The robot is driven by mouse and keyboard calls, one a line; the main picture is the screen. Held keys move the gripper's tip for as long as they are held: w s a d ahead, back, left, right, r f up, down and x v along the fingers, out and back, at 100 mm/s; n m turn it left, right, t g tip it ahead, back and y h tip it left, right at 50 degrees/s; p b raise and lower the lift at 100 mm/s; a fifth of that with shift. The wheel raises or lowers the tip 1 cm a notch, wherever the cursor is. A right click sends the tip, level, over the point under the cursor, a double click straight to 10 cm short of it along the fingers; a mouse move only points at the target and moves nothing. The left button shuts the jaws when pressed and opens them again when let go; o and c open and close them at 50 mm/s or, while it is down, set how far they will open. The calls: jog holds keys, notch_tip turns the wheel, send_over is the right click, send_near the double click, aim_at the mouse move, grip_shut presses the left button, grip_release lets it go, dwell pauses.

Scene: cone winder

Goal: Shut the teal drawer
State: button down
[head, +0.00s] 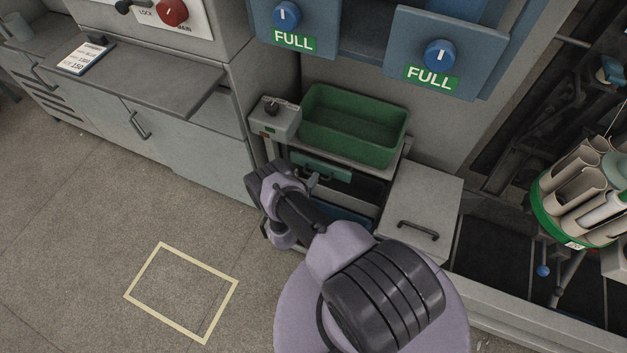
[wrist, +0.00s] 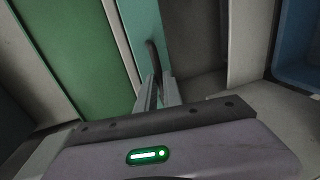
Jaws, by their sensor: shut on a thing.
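The teal drawer (head: 335,171) is under the green tub, in the grey frame beside the low grey cabinet. Its teal front also shows in the wrist view (wrist: 141,28). How far the drawer stands out from its frame I cannot tell. The dark bar handle (wrist: 151,52) on the front runs down between my fingers. My gripper (wrist: 155,90) is shut on this handle. In the head view my gripper (head: 313,180) is at the drawer front, partly hidden by my wrist.
The green tub (head: 355,123) stands above the drawer, with a grey switch box (head: 275,119) at its left. A blue bin (head: 347,220) sits lower down. A low grey cabinet (head: 424,193) stands on the right. The floor at the left is clear around a yellow outline (head: 143,273).

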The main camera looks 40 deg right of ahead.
aim_at(320, 168)
dwell(0.7)
jog(key=shift+r+x, duration=0.2)
jog(key=shift+x, duration=0.7)
jog(key=shift+r+x, duration=0.15)
jog(key=shift+x, duration=0.8)
jog(key=shift+w, duration=0.1)
jog(key=c, duration=1.5)
grip_release()
jog(key=shift+d, duration=0.1)
jog(key=p+v, duration=0.5)
jog(key=v, duration=1.2)
jog(key=shift+s+r+p, duration=0.15)
jog(key=shift+s+p, duration=0.05)
jog(key=shift+p, duration=0.15)
